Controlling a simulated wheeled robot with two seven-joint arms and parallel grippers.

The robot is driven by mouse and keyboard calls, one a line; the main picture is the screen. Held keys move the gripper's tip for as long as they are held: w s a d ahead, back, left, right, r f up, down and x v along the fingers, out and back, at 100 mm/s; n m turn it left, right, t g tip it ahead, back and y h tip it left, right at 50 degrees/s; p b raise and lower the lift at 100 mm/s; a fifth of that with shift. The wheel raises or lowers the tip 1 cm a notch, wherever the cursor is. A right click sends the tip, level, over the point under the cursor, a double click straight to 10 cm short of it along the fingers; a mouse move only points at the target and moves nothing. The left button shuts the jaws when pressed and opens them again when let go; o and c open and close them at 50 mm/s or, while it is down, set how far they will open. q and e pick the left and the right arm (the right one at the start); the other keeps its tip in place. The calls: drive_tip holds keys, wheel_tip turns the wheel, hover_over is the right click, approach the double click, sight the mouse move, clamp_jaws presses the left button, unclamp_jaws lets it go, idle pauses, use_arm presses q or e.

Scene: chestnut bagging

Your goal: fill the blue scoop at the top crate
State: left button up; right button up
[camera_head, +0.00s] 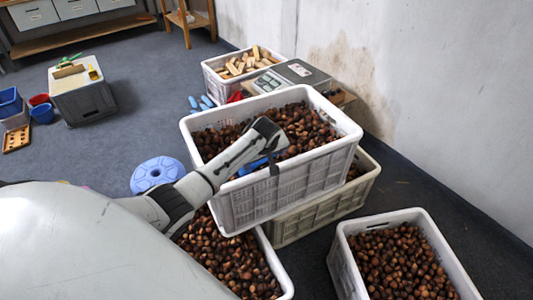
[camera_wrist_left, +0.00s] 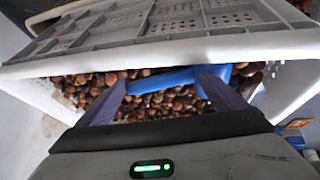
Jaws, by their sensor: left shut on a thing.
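The top crate (camera_head: 265,205) is white, full of brown chestnuts (camera_head: 303,125), and stands on another crate. My left arm reaches over its near rim. My left gripper (camera_head: 274,160) is at the chestnuts, shut on the blue scoop (camera_head: 253,166), which is mostly hidden by the gripper in the head view. In the left wrist view the scoop's blue handle (camera_wrist_left: 160,82) lies across between the two fingers, in front of the chestnuts (camera_wrist_left: 150,104). I cannot tell how much the scoop holds. My right gripper is not in view.
A lower crate (camera_head: 312,221) supports the top crate. Chestnut crates stand at the lower right (camera_head: 347,262) and below my left arm (camera_head: 275,262). A scale (camera_head: 298,74) and a crate of wooden blocks (camera_head: 208,75) are behind.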

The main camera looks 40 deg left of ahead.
use_arm(q)
wheel_tip(320, 180, up, 8)
drive_tip(key=w+d+g+y+p, duration=0.1)
drive_tip(key=w+g+p, duration=0.1)
drive_tip(key=p, duration=0.1)
drive_tip(key=shift+m, duration=0.4)
drive_tip(key=shift+w, duration=0.1)
